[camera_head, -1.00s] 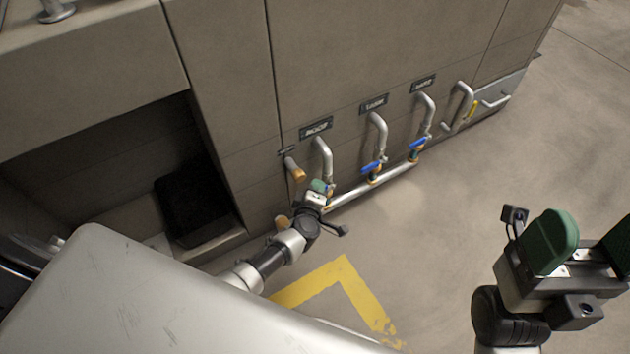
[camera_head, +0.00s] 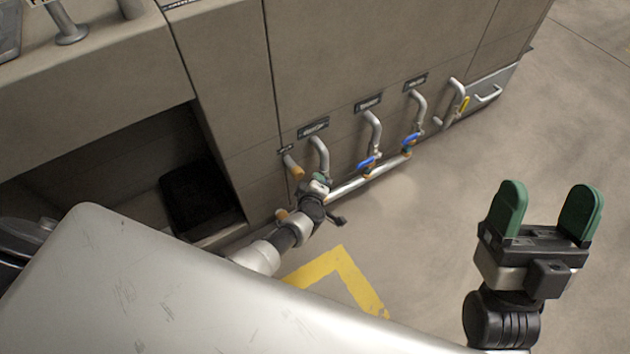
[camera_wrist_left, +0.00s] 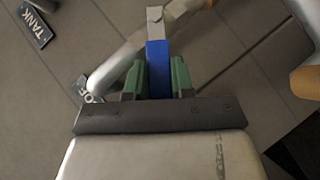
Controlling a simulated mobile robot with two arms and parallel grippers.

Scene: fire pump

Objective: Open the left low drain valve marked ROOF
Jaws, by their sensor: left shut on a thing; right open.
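In the left wrist view the green fingers of my left gripper (camera_wrist_left: 160,80) are shut on a blue valve handle (camera_wrist_left: 158,62). Part of the ROOF sign (camera_wrist_left: 90,90) shows beside the fingers there. My right gripper (camera_head: 545,215) is open and empty above the floor at the right.
Two more pipes with blue handles (camera_head: 367,162) (camera_head: 411,138) stand to the right, above a silver horizontal pipe (camera_head: 345,188). An orange-capped stub (camera_head: 293,167) is just left of the ROOF pipe. A yellow floor marking (camera_head: 345,268) lies in front. The floor at right is clear.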

